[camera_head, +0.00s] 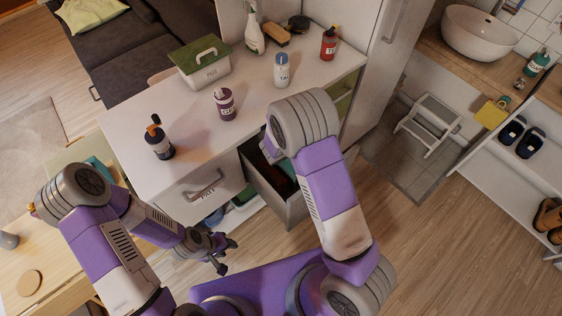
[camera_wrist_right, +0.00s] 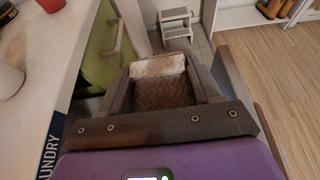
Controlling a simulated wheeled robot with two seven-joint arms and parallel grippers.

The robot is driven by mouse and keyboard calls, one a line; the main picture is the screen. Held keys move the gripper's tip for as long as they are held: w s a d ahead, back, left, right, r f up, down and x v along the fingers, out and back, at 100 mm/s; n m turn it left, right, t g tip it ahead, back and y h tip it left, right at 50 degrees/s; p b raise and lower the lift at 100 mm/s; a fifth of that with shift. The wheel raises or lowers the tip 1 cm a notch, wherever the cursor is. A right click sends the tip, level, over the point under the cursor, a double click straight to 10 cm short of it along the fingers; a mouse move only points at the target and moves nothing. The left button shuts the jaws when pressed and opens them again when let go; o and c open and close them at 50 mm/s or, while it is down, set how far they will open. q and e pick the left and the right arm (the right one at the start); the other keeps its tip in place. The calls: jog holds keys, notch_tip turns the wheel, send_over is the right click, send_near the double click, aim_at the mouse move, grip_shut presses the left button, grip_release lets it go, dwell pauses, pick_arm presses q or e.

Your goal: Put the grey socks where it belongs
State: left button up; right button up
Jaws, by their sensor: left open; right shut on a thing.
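A folded, knitted-looking thing with a zigzag pattern (camera_wrist_right: 162,93) shows between the two fingers of my right gripper (camera_wrist_right: 160,88) in the right wrist view. It looks greyish brown with a paler end, and I take it for the grey socks. My right gripper is shut on it. In the head view my right forearm hides most of this hand, which is over the open drawer (camera_head: 291,211) under the counter. My left gripper (camera_head: 224,256) is open and empty, in front of the cabinet and above the floor.
The white counter (camera_head: 250,105) holds several bottles and a green-lidded box (camera_head: 200,65). A closed drawer (camera_head: 205,190) is left of the open one. A dark LAUNDRY label (camera_wrist_right: 50,150) shows in the wrist view. A step stool (camera_head: 430,125) and shoe shelf (camera_head: 515,170) stand right. Wood floor is clear.

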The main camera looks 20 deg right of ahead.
jog(key=shift+w+f+b, duration=0.3)
jog(key=shift+f, duration=0.25)
jog(key=shift+w+f+b, duration=0.3)
jog(key=shift+f, duration=0.25)
jog(key=f+b, duration=0.1)
jog(key=s+f+b, duration=0.1)
jog(key=f, duration=0.1)
jog(key=shift+s, duration=0.3)
pick_arm(q)
notch_tip(320, 180, down, 8)
jog(key=b, duration=0.4)
jog(key=shift+r, duration=0.15)
pick_arm(e)
notch_tip(320, 180, down, 12)
jog(key=shift+w, duration=0.3)
pick_arm(q)
jog(key=shift+w, duration=0.1)
pick_arm(e)
jog(key=shift+r, duration=0.1)
jog(key=shift+b, duration=0.35)
jog(key=o, duration=1.1)
jog(key=shift+c, duration=0.2)
